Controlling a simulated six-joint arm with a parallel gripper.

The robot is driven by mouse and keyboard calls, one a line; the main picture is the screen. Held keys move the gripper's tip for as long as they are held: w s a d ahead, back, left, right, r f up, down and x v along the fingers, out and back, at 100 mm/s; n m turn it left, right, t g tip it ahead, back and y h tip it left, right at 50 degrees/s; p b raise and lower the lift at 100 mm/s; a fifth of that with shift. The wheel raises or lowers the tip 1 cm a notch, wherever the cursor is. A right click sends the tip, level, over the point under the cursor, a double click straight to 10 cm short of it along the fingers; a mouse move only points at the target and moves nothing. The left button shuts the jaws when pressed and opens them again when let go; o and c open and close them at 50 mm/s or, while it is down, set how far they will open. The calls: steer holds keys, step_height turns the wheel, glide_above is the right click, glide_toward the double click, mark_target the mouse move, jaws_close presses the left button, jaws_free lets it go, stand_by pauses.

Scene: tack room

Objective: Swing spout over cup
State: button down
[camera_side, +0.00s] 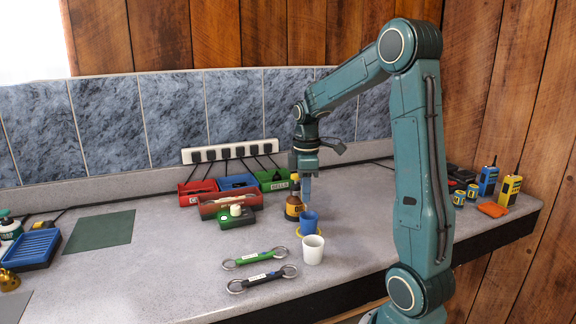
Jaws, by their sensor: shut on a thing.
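My gripper (307,187) points down beside the top of an amber bottle (293,209) with a dark and yellow top. Its fingers are shut at the height of the bottle's top, on what appears to be the spout. The spout itself is too small and too covered by the fingers to make out. A blue cup (309,222) stands on a yellow ring (318,238) just right of the bottle, below the fingers. A white cup (313,251) stands nearer the camera, in front of the blue one. I cannot tell whether the spout is over either cup.
Left of the bottle are red, blue and green trays (197,192) and a green block with a white knob (237,217). A power strip (230,151) runs along the wall. Two ringed straps (262,278) lie in front. A green mat (99,230) lies left; radios (509,190) stand right.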

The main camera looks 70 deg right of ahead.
steer(key=shift+s+d+n, duration=0.2)
steer(key=shift+d+n, duration=0.1)
steer(key=shift+n, duration=0.3)
steer(key=c, duration=1.3)
jaws_free()
steer(key=shift+c, duration=0.2)
steer(key=shift+r, duration=0.15)
step_height(320, 180, up, 14)
steer(key=shift+f, duration=0.2)
steer(key=shift+a, duration=0.1)
steer(key=s+a+m+t+h, duration=0.1)
steer(key=s+a+m+t, duration=0.15)
steer(key=a, duration=1.15)
steer(key=s+a+f+m+t+y, duration=0.1)
steer(key=s+a+f+m+t, duration=0.2)
steer(key=s+a+f, duration=0.3)
steer(key=s+a+m, duration=0.1)
steer(key=a, duration=0.2)
steer(key=shift+s+a+f, duration=0.3)
steer(key=shift+a+f, duration=0.1)
